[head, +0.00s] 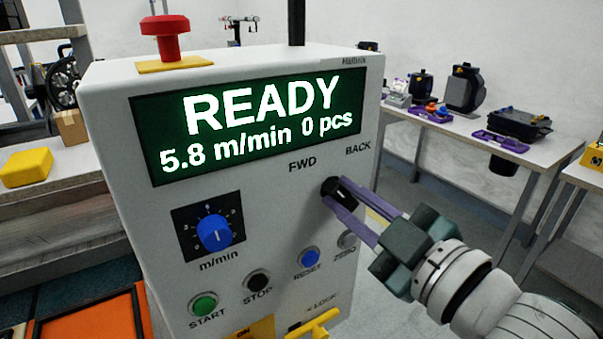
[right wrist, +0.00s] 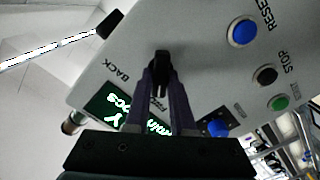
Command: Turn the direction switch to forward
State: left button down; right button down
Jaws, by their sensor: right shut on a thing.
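The direction switch (head: 331,187) is a black knob on the front of a white control box (head: 110,120), below the labels FWD and BACK. It also shows in the right wrist view (right wrist: 161,62). My right gripper (head: 342,195) comes in from the lower right, with its purple fingers shut on the switch. The fingers cover part of the knob, so I cannot tell exactly which label it points to. The box's green display (head: 262,150) reads READY, 5.8 m/min and 0 pcs. My left gripper is not in view.
Near the switch are a blue speed dial (head: 215,233), a green START button (head: 204,305), a black STOP button (head: 257,281), a blue RESET button (head: 308,257) and a grey ZERO button (head: 348,240). A red emergency button (head: 167,38) tops the box. A yellow lock handle (head: 316,325) sits below.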

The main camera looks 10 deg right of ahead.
jog(key=c, duration=0.8)
grip_release()
jog(key=shift+o, duration=0.2)
jog(key=v, duration=1)
jog(key=shift+b, duration=0.4)
